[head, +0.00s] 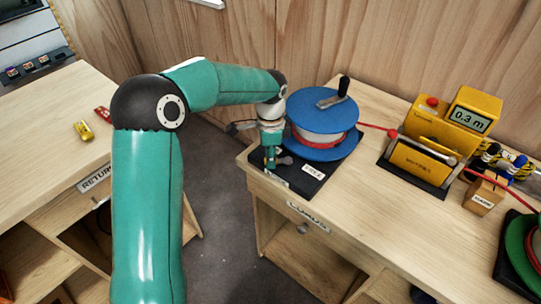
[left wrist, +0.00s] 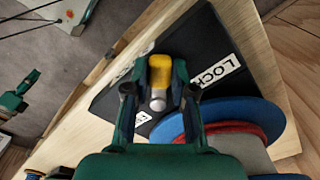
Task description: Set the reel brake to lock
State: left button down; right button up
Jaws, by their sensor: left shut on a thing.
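The blue reel (head: 322,108) sits on a black base plate (head: 318,178) at the left end of the bench, with a crank on top. My left gripper (head: 271,163) points down over the plate's left part, beside the reel. In the left wrist view the gripper (left wrist: 160,92) is shut on the brake lever (left wrist: 160,68), which has a yellow end and a grey metal part between the fingers. A LOCK label (left wrist: 215,71) lies on the plate to the right of the lever. Another label is mostly hidden by the gripper.
A red line runs from the reel to a yellow meter (head: 473,112) reading 0.3 m. A yellow box (head: 424,160) stands in front of it. A green reel (head: 524,250) is at the far right. A return table (head: 40,150) stands left across a gap.

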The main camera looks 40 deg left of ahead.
pick_arm(q)
jog(key=c, duration=1)
grip_release()
jog(key=shift+o, duration=0.2)
jog(key=shift+r, duration=0.1)
notch_tip(320, 180, up, 12)
